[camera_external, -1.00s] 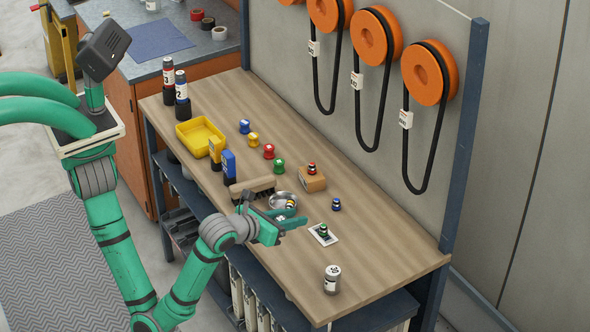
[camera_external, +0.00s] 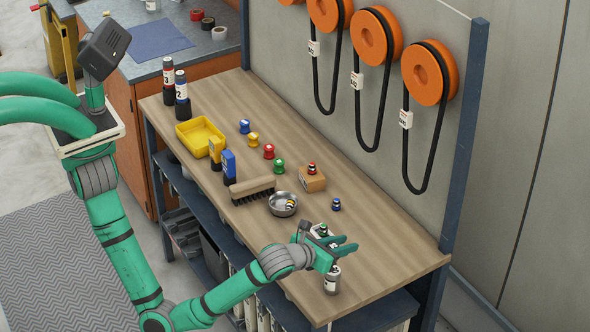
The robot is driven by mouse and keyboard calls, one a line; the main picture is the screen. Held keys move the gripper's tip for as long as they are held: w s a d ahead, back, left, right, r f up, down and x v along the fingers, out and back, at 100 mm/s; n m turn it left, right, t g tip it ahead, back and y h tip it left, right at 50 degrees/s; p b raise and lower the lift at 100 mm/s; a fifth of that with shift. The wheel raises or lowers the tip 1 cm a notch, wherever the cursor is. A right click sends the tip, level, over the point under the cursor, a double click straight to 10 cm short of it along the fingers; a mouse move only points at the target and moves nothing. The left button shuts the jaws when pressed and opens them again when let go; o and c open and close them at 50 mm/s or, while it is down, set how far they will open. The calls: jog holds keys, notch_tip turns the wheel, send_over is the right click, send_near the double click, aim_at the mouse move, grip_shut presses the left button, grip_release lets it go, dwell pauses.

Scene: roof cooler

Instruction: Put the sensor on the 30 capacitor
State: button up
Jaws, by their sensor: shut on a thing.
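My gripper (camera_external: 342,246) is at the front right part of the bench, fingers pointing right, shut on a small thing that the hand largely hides. I cannot tell for sure which sensor it is. A light grey can-shaped capacitor (camera_external: 331,284) stands upright just below the gripper in the picture; its label is too small to read. Small banded sensors stand nearby: a red-banded one (camera_external: 311,168) on a cardboard box, a blue-banded one (camera_external: 336,204) on the bench, and a yellowish one (camera_external: 290,205) in a metal bowl. A white card (camera_external: 315,230) is partly hidden behind the hand.
The cardboard box (camera_external: 312,181), the bowl (camera_external: 274,208) and a brush (camera_external: 252,187) lie left of the gripper. Coloured knobs (camera_external: 268,151), a yellow tray (camera_external: 192,141) and labelled cylinders (camera_external: 182,95) stand farther left. The bench's right end (camera_external: 400,255) is clear.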

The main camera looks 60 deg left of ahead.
jog(key=shift+w+d+f, duration=0.1)
jog(key=shift+w+f, duration=0.05)
jog(key=shift+f, duration=1.65)
jog(key=shift+f, duration=0.1)
jog(key=o, duration=1.1)
jog(key=v, duration=1.2)
